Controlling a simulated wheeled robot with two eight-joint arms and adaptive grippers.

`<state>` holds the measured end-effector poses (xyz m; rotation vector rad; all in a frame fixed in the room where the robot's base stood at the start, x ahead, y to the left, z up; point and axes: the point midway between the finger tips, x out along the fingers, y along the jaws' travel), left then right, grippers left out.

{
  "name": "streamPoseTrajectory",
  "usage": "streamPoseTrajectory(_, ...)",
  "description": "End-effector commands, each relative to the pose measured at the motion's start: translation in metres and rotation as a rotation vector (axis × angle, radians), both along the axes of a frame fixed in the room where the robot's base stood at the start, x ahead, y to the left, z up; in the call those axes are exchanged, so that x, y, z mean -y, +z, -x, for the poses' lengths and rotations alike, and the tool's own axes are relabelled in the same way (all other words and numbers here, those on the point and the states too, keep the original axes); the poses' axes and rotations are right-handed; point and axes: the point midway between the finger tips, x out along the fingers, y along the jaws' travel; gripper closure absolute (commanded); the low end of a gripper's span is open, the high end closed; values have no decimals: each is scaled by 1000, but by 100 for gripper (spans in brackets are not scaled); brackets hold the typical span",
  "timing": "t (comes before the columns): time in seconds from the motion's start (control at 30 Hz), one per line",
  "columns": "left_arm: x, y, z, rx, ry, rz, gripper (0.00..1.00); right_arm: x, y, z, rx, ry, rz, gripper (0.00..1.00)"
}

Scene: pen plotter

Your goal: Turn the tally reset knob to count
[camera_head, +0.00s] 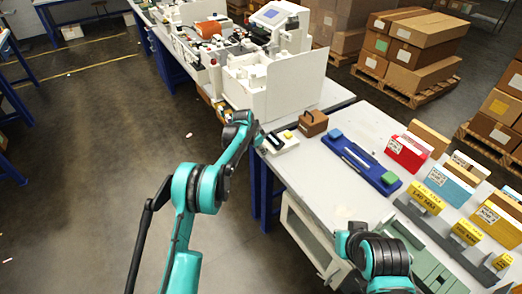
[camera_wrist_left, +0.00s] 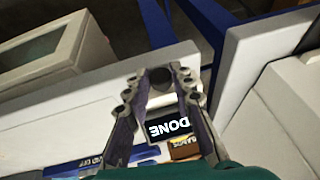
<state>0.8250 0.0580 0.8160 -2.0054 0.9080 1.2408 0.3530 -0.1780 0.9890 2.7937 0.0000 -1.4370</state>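The tally device is a small white box (camera_head: 286,147) with a dark display at the near left edge of the workbench. In the left wrist view its display (camera_wrist_left: 168,128) reads DONE, upside down. A dark round knob (camera_wrist_left: 160,77) sits at the table's edge side of the device, between my left fingertips. My left gripper (camera_wrist_left: 158,76) is open around the knob, with a small gap seeming to show on each side; contact is hard to judge. In the head view the left gripper (camera_head: 259,138) reaches the device from the left and hides the knob.
A brown block with a handle (camera_head: 313,123) and a blue tray (camera_head: 361,163) lie right of the device. Coloured boxes (camera_head: 408,152) stand further right. A white plotter machine (camera_head: 275,85) stands behind. My right arm shows at the lower right.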

Motion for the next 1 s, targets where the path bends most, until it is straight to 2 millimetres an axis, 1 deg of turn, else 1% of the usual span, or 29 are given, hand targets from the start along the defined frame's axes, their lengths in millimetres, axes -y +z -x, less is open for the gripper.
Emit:
streamPoseTrajectory(0.07, 0, 0, 0, 0, 0, 0, 100, 0, 0, 0, 0, 0, 0, 100)
streamPoseTrajectory(0.27, -1, 0, -1, -11, 1, 8, 100, 0, 1, 0, 0, 0, 0, 100)
streamPoseTrajectory(0.5, -3, 1, -5, -129, 2, 93, 100, 0, 12, 0, 0, 0, 0, 100)
streamPoseTrajectory(0.7, -3, 0, -5, -190, 1, 139, 100, 0, 15, 0, 0, 0, 0, 100)
streamPoseTrajectory(1.0, -3, 0, -4, -200, 0, 147, 100, 0, 15, 0, 0, 0, 0, 100)
